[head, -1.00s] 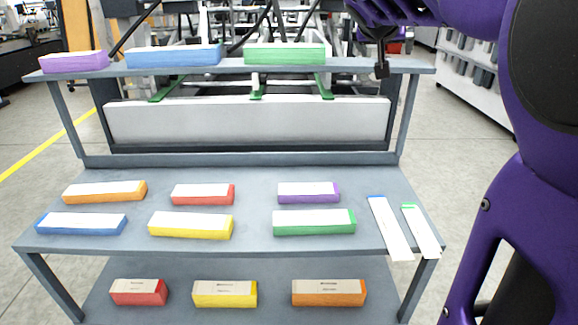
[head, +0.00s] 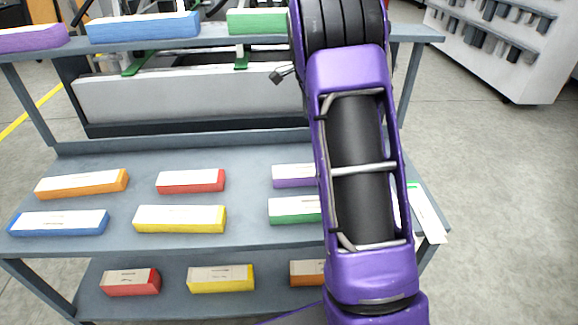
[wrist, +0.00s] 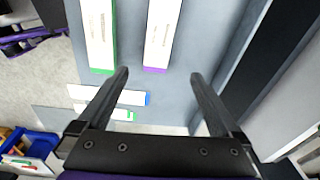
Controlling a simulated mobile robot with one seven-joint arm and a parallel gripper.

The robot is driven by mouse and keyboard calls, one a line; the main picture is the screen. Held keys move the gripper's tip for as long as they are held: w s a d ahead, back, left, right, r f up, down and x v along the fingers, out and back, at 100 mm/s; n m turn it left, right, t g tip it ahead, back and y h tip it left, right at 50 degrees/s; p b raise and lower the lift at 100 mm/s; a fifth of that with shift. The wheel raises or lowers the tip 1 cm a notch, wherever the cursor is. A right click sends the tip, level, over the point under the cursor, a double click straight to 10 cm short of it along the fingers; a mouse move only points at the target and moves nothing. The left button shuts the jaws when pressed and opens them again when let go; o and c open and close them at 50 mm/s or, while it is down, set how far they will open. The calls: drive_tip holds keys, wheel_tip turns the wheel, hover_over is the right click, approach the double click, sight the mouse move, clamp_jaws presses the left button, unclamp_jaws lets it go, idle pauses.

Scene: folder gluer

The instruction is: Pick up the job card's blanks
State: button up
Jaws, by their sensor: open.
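My gripper (wrist: 160,78) is open and empty above the table, its fingers pointing toward the purple stack (wrist: 161,38) and green stack (wrist: 100,38) of white-topped blanks.
An upper shelf (head: 215,44) carries purple, blue and green stacks. A lower shelf (head: 175,305) holds red, yellow and orange ones. A pale panel (head: 170,92) stands behind the table. A blue bin (wrist: 30,145) is on the floor.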

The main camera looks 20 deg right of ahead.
drive_tip(key=f+y, duration=0.1)
drive_tip(key=f, duration=0.1)
drive_tip(key=b, duration=0.1)
hover_over(305, 170)
drive_tip(key=shift+m, duration=0.4)
drive_tip(key=f, duration=1.1)
drive_tip(key=shift+s+f, duration=0.15)
drive_tip(key=shift+s, duration=0.05)
drive_tip(key=shift+w+f, duration=0.2)
drive_tip(key=shift+f, duration=2.65)
drive_tip(key=shift+r, duration=0.1)
clamp_jaws()
